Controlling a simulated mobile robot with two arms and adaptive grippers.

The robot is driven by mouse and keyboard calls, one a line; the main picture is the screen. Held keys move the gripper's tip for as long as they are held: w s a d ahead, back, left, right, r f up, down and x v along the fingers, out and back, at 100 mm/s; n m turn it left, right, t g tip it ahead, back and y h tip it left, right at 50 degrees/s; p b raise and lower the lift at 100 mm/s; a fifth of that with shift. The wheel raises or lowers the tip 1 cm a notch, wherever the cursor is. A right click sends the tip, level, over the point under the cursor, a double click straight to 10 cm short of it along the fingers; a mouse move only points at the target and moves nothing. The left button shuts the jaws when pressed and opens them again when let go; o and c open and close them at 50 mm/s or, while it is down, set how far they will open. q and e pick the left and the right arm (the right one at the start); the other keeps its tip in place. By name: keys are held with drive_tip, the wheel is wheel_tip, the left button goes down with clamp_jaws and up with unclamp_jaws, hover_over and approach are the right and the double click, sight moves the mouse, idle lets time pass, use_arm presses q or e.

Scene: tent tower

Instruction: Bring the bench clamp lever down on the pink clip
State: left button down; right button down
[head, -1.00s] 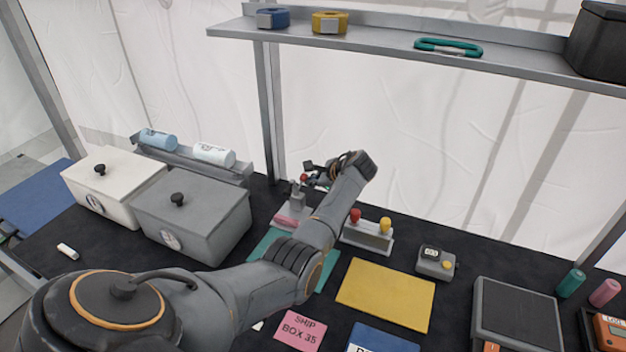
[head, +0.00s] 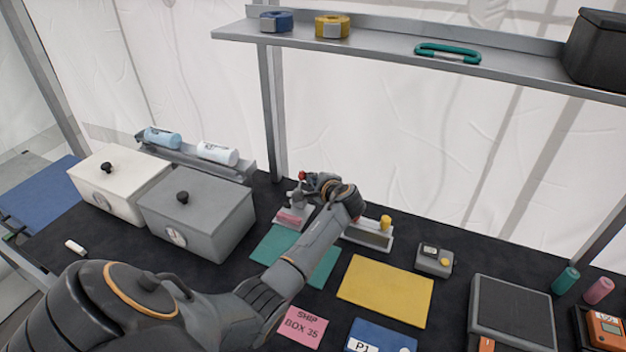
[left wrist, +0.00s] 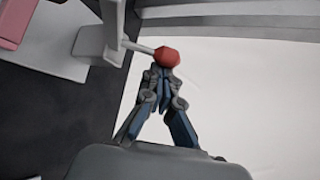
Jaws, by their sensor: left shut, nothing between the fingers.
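The bench clamp (head: 294,200) stands at the back of the bench with the pink clip (head: 289,217) low on its base. Its lever is up, ending in a red knob (head: 302,175). My left gripper (head: 311,180) is at the knob. In the left wrist view the left gripper (left wrist: 161,72) is shut and empty, its fingertips right beside the red knob (left wrist: 167,57); I cannot tell whether they touch. A pink edge (left wrist: 14,22) shows at upper left there. My right gripper is not in view.
A grey lidded box (head: 205,222) stands left of the clamp. A holder (head: 368,238) with a yellow knob stands to its right, partly behind my arm. A teal mat (head: 268,247) lies in front, and a shelf (head: 385,55) runs above.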

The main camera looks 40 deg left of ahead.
use_arm(q)
drive_tip(key=s+n+t+y+b, duration=0.1)
drive_tip(key=b, duration=0.2)
drive_tip(key=s+n+t+y+b, duration=0.1)
drive_tip(key=b, duration=0.3)
drive_tip(key=shift+d+f, duration=0.15)
drive_tip(key=shift+d, duration=0.1)
drive_tip(key=shift+s+d+r+n+t+y+b, duration=0.15)
drive_tip(key=shift+n+t+y+b, duration=0.15)
drive_tip(key=shift+b, duration=0.25)
drive_tip(key=shift+s+a+r+n+t+y+b, duration=0.1)
drive_tip(key=shift+r+n+t+y+b, duration=0.15)
drive_tip(key=shift+b, duration=0.25)
wheel_tip(320, 180, up, 10)
drive_tip(key=shift+f, duration=0.1)
